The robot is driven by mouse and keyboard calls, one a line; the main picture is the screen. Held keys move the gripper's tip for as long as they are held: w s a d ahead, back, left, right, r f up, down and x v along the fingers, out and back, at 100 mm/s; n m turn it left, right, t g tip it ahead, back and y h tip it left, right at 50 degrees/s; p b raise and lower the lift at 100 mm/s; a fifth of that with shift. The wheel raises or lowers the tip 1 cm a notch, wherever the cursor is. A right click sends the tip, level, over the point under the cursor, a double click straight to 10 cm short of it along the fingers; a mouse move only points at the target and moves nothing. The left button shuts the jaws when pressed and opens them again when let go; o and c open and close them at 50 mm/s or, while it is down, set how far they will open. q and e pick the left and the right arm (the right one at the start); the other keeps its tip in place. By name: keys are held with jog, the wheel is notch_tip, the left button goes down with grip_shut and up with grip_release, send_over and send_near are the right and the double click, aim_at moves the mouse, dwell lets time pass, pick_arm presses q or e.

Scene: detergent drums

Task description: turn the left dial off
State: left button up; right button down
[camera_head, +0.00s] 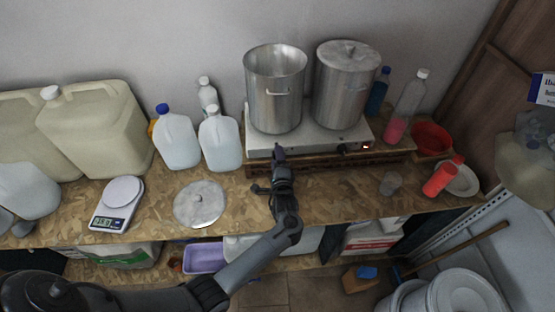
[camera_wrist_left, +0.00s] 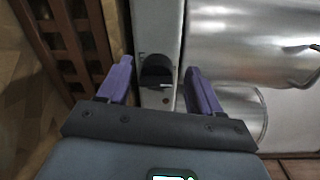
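The left dial (camera_wrist_left: 156,71) is a black knob on the pale front panel of the hot plate, seen in the left wrist view. My left gripper (camera_wrist_left: 158,66) is open, with one purple finger on each side of the dial and gaps visible between. Whether the fingertips reach past the knob is hard to tell. In the head view my left gripper (camera_head: 279,152) is at the hot plate's (camera_head: 318,142) front edge and hides the left dial. The right dial (camera_head: 342,149) shows beside a red light. My right gripper is not in view.
An open steel pot (camera_head: 275,95) and a lidded pot (camera_head: 345,88) stand on the hot plate. Jugs (camera_head: 177,143), a scale (camera_head: 117,205) and a loose lid (camera_head: 200,204) are to the left. Bottles, a red bowl (camera_head: 432,138) and a small cup (camera_head: 391,182) are to the right.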

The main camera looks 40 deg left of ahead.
pick_arm(q)
jog(key=shift+d+f, duration=0.1)
jog(key=shift+f, duration=0.05)
jog(key=v, duration=1)
jog(key=shift+s+d+b, duration=0.25)
jog(key=shift+s+b, duration=0.05)
